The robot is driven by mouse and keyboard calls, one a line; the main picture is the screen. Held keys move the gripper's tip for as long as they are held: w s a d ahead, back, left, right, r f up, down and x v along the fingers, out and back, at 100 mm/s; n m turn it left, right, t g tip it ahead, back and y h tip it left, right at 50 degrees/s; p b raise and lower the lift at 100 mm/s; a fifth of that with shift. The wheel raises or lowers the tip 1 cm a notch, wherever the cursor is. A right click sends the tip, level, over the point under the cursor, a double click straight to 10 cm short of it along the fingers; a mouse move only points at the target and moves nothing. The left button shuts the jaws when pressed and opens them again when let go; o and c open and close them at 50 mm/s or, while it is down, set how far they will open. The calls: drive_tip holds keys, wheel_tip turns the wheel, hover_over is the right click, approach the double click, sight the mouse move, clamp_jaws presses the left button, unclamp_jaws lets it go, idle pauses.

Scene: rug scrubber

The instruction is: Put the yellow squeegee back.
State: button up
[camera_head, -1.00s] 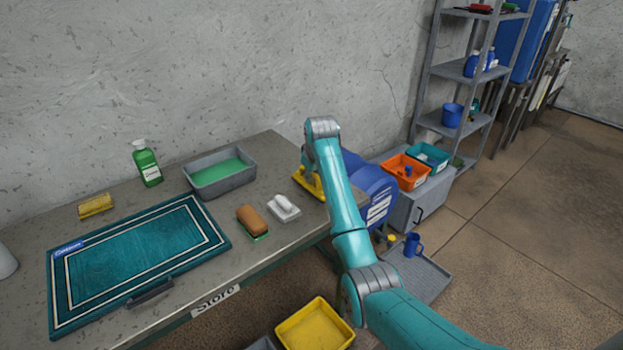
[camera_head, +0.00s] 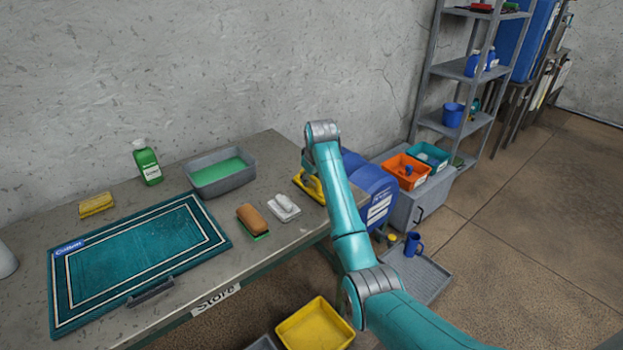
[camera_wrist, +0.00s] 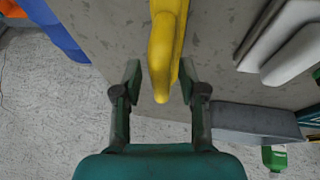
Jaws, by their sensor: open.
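The yellow squeegee (camera_head: 312,188) is at the right end of the grey table, partly hidden behind my arm. In the wrist view its yellow handle (camera_wrist: 167,45) reaches down between the two fingers. My gripper (camera_wrist: 159,78) is open, with one finger on each side of the handle. The right finger is close to the handle, and I cannot tell whether it touches. In the head view my gripper is mostly hidden by my arm.
A white brush (camera_head: 284,208), a brown brush (camera_head: 251,218), a grey tray (camera_head: 222,180) with green inside, a green bottle (camera_head: 147,163) and a teal mat (camera_head: 140,255) are on the table (camera_head: 262,150). An orange bin (camera_head: 405,172) and blue container (camera_head: 372,190) stand beyond its right end.

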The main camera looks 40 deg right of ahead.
drive_tip(key=v, duration=1.1)
drive_tip(key=shift+s+r, duration=0.15)
drive_tip(key=shift+r, duration=0.2)
drive_tip(key=shift+a, duration=0.1)
